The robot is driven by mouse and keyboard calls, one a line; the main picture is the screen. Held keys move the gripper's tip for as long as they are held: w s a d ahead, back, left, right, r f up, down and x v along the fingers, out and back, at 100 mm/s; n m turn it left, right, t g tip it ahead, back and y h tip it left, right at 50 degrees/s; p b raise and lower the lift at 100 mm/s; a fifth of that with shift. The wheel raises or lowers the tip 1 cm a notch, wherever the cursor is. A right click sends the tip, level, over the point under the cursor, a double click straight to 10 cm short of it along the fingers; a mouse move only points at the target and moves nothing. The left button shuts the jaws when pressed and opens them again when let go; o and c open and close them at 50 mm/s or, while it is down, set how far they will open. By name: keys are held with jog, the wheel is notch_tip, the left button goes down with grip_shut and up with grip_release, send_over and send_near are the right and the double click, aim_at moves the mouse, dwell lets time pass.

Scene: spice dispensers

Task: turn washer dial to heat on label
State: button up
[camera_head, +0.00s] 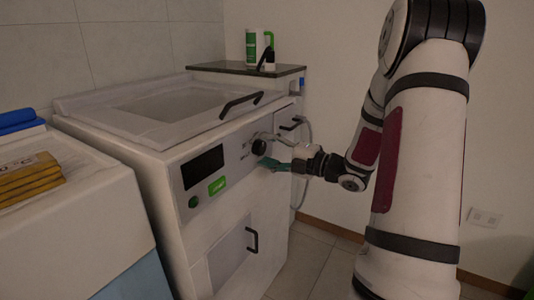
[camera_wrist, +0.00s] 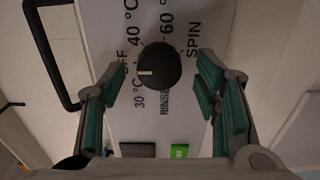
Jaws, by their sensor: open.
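The washer dial (camera_wrist: 158,65) is a round black knob on the white panel, ringed by labels. OFF, 30 °C, 40 °C, 60, SPIN and RINSE can be read, some partly hidden. Its short white mark points left in the wrist view, near OFF and 30 °C. The dial also shows on the washer front in the head view (camera_head: 259,147). My gripper (camera_wrist: 158,88) is open, with its green-padded fingers on either side of the dial and visible gaps to it. In the head view my gripper (camera_head: 275,154) is close to the panel.
The washer (camera_head: 180,240) has a dark display (camera_head: 202,167), a green button (camera_head: 193,202) and a black lid handle (camera_head: 241,104). Bottles (camera_head: 251,47) stand on a dark-topped shelf behind. Folded yellow cloths (camera_head: 28,180) lie at left. The floor at right is partly free.

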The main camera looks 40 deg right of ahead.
jog(key=shift+w+a, duration=0.1)
jog(key=shift+w, duration=0.2)
jog(key=c, duration=1.2)
jog(key=shift+o, duration=0.2)
